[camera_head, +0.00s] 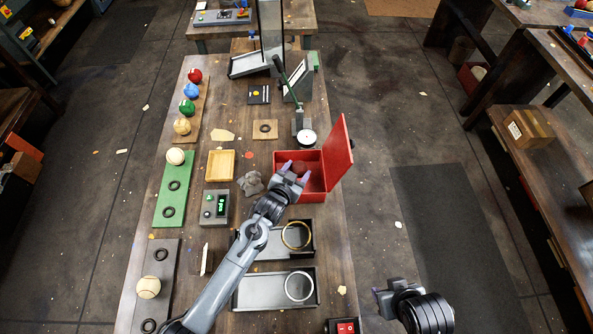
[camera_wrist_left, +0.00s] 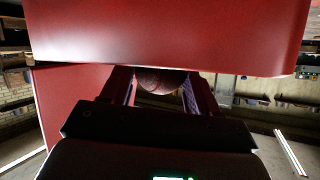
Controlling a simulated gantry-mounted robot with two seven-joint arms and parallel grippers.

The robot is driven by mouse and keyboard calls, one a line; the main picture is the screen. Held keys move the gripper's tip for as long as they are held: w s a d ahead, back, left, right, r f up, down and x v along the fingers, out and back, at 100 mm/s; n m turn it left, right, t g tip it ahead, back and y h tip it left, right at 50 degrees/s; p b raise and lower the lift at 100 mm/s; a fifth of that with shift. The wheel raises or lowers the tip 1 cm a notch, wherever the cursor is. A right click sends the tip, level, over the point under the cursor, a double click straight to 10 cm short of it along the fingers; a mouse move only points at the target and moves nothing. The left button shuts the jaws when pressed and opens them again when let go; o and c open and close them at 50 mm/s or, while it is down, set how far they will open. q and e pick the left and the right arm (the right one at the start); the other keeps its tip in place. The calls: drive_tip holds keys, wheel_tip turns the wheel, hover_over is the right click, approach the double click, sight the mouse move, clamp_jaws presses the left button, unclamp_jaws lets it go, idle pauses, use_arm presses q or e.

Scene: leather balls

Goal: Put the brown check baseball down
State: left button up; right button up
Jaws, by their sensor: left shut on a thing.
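The dark reddish-brown ball (camera_head: 299,167) is between the fingers of my left gripper (camera_head: 293,173). It also shows in the left wrist view (camera_wrist_left: 160,82), partly hidden by a red wall; its check pattern is hard to make out. My left gripper is shut on it, at the open red box (camera_head: 314,195) on the table. Whether the ball touches the box floor cannot be told. The box's red lid (camera_head: 339,152) stands up on the right side. My right gripper (camera_head: 379,294) is off the table at lower right, away from the ball; its jaw opening is unclear.
Left of the box are a grey lump (camera_head: 251,183), a yellow tray (camera_head: 220,166) and a device with a green display (camera_head: 214,207). Ball racks line the left edge, including a green one (camera_head: 174,196). Black trays with rings (camera_head: 276,290) lie nearer. A gauge (camera_head: 306,137) stands behind the box.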

use_arm(q)
drive_tip(key=o, duration=1.2)
drive_tip(key=shift+f, duration=0.1)
drive_tip(key=shift+r+p, duration=0.4)
drive_tip(key=shift+r, duration=0.25)
drive_tip(key=s+a+r+n+g+y, duration=0.1)
drive_tip(key=s+a+r+g, duration=0.1)
drive_tip(key=s+a, duration=0.5)
drive_tip(key=s+a+r+n+g+y+p, duration=0.1)
drive_tip(key=s+a+g, duration=0.3)
drive_tip(key=s, duration=1.3)
drive_tip(key=s+a+r+n+g+y, duration=0.2)
drive_tip(key=s+a+n+y, duration=0.1)
drive_tip(key=s+a, duration=0.8)
drive_tip(key=shift+s+a+r+g+p, duration=0.2)
drive_tip(key=shift+s+r+g+p, duration=0.15)
drive_tip(key=shift+s, duration=0.25)
